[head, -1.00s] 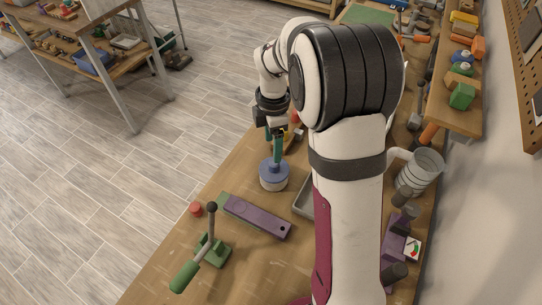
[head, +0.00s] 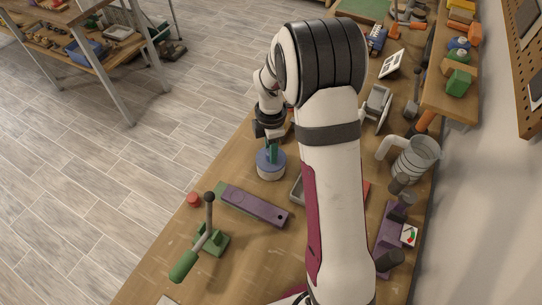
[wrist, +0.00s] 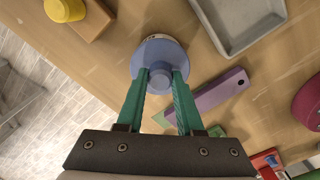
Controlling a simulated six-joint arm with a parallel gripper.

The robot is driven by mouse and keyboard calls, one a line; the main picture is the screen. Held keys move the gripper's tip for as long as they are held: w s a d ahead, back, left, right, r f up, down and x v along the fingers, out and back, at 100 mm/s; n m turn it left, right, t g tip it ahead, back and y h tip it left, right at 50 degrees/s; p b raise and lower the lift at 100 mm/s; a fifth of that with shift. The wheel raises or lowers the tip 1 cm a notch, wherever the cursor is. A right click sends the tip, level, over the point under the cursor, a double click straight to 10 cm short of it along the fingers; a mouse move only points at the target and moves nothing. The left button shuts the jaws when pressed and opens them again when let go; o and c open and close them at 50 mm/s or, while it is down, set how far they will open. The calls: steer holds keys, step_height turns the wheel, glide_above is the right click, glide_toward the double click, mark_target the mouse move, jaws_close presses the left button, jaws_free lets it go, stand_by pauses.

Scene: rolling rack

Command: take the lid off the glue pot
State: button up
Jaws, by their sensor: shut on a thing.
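The glue pot (head: 271,174) is a short cream-white pot standing upright on the wooden bench. Its blue lid (head: 262,158) sits on top, with no clear gap between them. In the wrist view the lid (wrist: 150,52) is a blue disc with a round knob (wrist: 160,80), and only a sliver of the pot's rim shows past it. My gripper (head: 272,158) points down over the lid. Its green fingers (wrist: 161,84) are shut on the knob, one on each side. The pot's body is mostly hidden under the lid in the wrist view.
A purple bar (head: 252,204), a red cap (head: 193,199) and a green-handled toggle clamp (head: 207,243) lie nearer on the bench. A grey tray (wrist: 238,45) is close beside the pot. A metal mug (head: 415,158) stands right of my arm. The bench's left edge is near the pot.

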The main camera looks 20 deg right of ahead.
jaws_close()
steer(key=shift+r, duration=0.1)
